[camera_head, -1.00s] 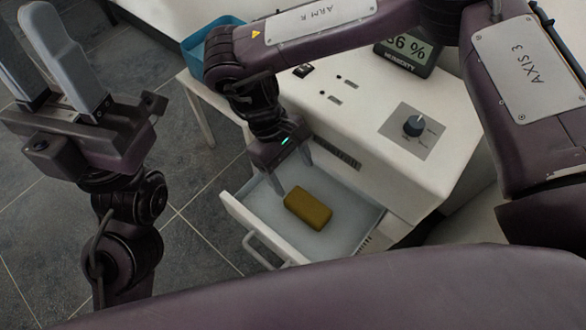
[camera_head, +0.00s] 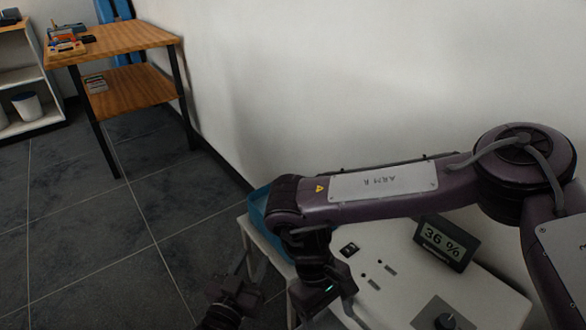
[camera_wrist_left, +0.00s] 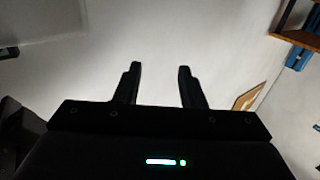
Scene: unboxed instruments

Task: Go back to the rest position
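My left gripper (camera_head: 240,268) shows small at the bottom of the head view, left of the white bench. In the left wrist view its two dark fingers (camera_wrist_left: 158,80) stand apart with nothing between them. My right arm, marked ARM R, reaches over the white bench (camera_head: 385,300). My right gripper (camera_head: 328,314) hangs at its end, pointing down at the bench's left end. Its fingers look spread, though the frame's lower edge cuts them off. The drawer and the yellow block are out of view.
A blue bin (camera_head: 259,213) stands behind my right wrist. A wooden table (camera_head: 120,38) with objects stands far left, beside shelves (camera_head: 30,75). The tiled floor between is clear.

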